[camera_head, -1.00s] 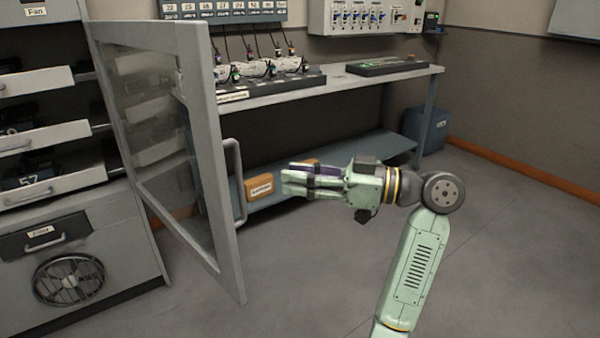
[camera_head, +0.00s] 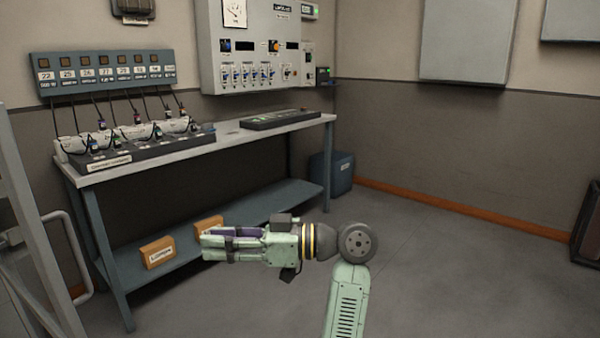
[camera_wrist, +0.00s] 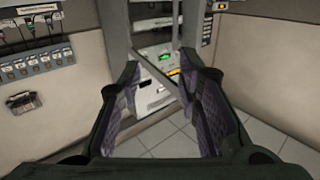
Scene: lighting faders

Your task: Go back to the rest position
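My gripper (camera_head: 212,244) is stretched out to the left in the head view, in front of the workbench's lower shelf. It is apart from the shelf's boxes as far as I can tell. In the wrist view my gripper (camera_wrist: 160,95) has its two purple-lined fingers spread wide, with nothing between them. Beyond the fingers there, a cabinet front with lights and the floor tiles show.
A workbench (camera_head: 230,140) carries a row of cabled devices and a dark panel. Two orange boxes (camera_head: 158,252) sit on its lower shelf. The open glass door (camera_head: 40,235) stands at the left edge. A blue bin (camera_head: 332,173) is in the corner.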

